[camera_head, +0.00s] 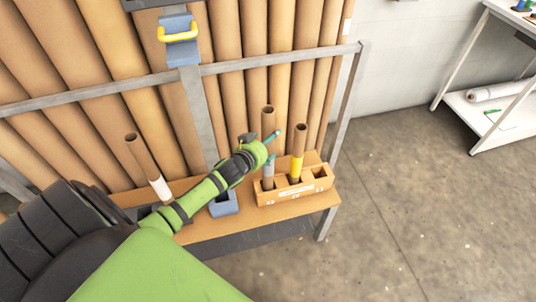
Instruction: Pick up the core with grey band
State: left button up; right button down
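The core with grey band (268,183) stands upright in the wooden holder (318,186); its brown top shows above my gripper, and its middle is partly hidden by it. My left gripper (275,143) is at this core, with its two teal-tipped fingers spread apart, one higher and one lower. I cannot tell whether the fingers touch the core or are in front of it. My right gripper is not in view.
A core with a yellow band (296,165) stands close to the right in the same holder. A core with a white band (160,187) stands tilted at the left. A bench (305,209) bears the holder; large brown rolls (226,60) and a metal rail (282,57) are behind.

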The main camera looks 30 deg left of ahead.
pick_arm(q)
jog(key=shift+x, duration=1.15)
jog(key=c, duration=1.8)
jog(key=shift+o, duration=0.2)
notch_tip(320, 180, up, 18)
jog(key=shift+b, duration=0.3)
